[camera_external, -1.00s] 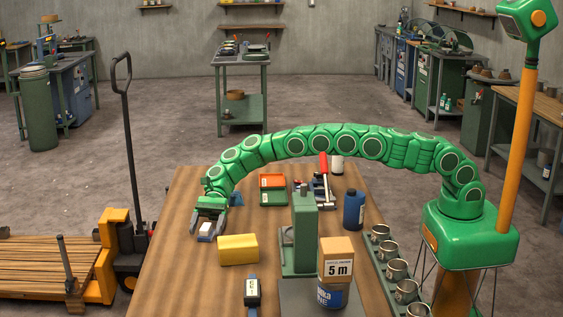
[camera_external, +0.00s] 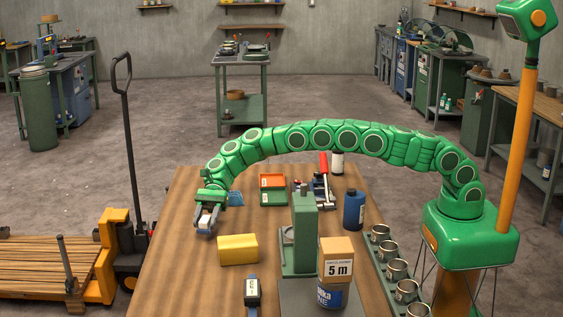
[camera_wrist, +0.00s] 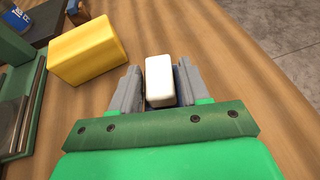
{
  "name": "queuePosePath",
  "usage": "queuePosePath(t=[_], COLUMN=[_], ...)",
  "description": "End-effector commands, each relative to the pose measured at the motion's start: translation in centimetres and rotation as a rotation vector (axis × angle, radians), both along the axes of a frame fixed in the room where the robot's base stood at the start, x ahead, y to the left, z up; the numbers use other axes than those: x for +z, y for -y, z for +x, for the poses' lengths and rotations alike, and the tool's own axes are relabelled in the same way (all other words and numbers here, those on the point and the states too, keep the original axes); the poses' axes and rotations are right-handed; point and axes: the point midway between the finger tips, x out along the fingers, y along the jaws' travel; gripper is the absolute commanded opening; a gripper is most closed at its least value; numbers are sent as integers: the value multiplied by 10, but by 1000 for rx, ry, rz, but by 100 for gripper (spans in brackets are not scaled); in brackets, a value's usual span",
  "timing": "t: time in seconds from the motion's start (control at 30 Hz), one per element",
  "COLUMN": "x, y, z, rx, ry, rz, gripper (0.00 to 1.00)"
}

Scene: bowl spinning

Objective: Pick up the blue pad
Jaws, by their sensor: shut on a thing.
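My gripper (camera_wrist: 158,92) is shut on a small white block (camera_wrist: 160,78), which sits between its two grey fingers in the wrist view. In the external view my gripper (camera_external: 207,219) is over the left part of the wooden table, and the held block (camera_external: 204,223) shows a pale face with a bluish side. A small blue thing (camera_external: 236,198) lies on the table just behind and right of my gripper, partly hidden by it. I cannot tell which of the two the task calls the blue pad. Whether the block clears the table is also unclear.
A yellow block (camera_external: 238,249) lies close in front and to the right. Red and green trays (camera_external: 272,182), a green upright tool (camera_external: 299,235) and a blue bottle (camera_external: 353,209) stand farther right. The table's left edge is near; bare wood lies in front.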

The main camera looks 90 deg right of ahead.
Motion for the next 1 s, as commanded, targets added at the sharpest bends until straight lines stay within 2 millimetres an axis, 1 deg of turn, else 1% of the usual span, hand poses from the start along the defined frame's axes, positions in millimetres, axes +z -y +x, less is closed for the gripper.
queuePosePath(t=[0.03, 0.17, 0.47, 0.8, 1.0], x=[9, 14, 37, 68, 76], y=[0, 1, 4, 7, 10], z=[0, -6, -26, -54, -75], rx=[0, -1, 0, 0, -1], ry=[3, -1, -1, -2, -2], rz=[0, -1, 0, 2, 0], gripper=[16, 16, 16, 16, 16])
